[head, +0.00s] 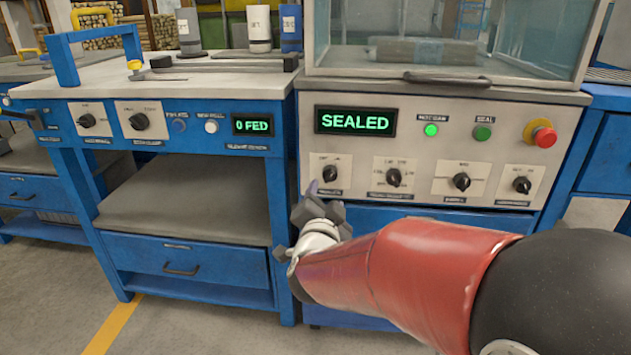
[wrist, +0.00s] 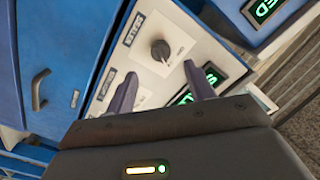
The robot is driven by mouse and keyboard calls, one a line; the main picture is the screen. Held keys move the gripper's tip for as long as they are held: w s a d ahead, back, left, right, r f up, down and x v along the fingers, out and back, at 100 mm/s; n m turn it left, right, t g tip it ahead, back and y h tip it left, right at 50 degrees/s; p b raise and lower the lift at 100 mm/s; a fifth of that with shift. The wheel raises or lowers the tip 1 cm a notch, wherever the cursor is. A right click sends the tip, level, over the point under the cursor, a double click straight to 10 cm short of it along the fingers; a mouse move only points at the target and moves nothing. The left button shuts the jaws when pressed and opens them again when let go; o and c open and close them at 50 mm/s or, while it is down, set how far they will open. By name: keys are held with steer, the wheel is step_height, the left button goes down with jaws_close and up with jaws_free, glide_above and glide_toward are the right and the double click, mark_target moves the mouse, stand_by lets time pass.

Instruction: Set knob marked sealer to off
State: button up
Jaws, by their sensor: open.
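The leftmost knob (head: 331,173) on the right machine's panel is black on a pale square plate with a dark label below. It also shows in the wrist view (wrist: 160,50), where the label beside it (wrist: 132,30) appears to read SEALER. Its pointer setting is too small to read. My gripper (head: 328,201) is in front of the panel, just below this knob. In the wrist view my gripper (wrist: 160,73) has its two fingers spread with nothing between them. The knob lies beyond the fingertips, apart from them.
The same panel has other knobs (head: 394,177), a SEALED display (head: 355,121), green buttons (head: 482,133) and a red emergency button (head: 543,137). A glass enclosure (head: 440,35) stands above. The left workbench (head: 180,80) carries knobs and a 0 FED display (head: 253,125).

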mark_target(330, 178)
steer(key=w, duration=0.8)
steer(key=shift+d, duration=0.1)
steer(key=shift+s, duration=0.1)
steer(key=c, duration=1)
steer(key=shift+n, duration=0.3)
steer(key=n+p, duration=0.2)
steer(key=n, duration=0.2)
steer(key=shift+d+r+n, duration=0.1)
steer(key=shift+n, duration=0.3)
steer(key=n+p, duration=0.2)
steer(key=n, duration=0.4)
steer(key=shift+p, duration=0.3)
steer(key=shift+n, duration=0.3)
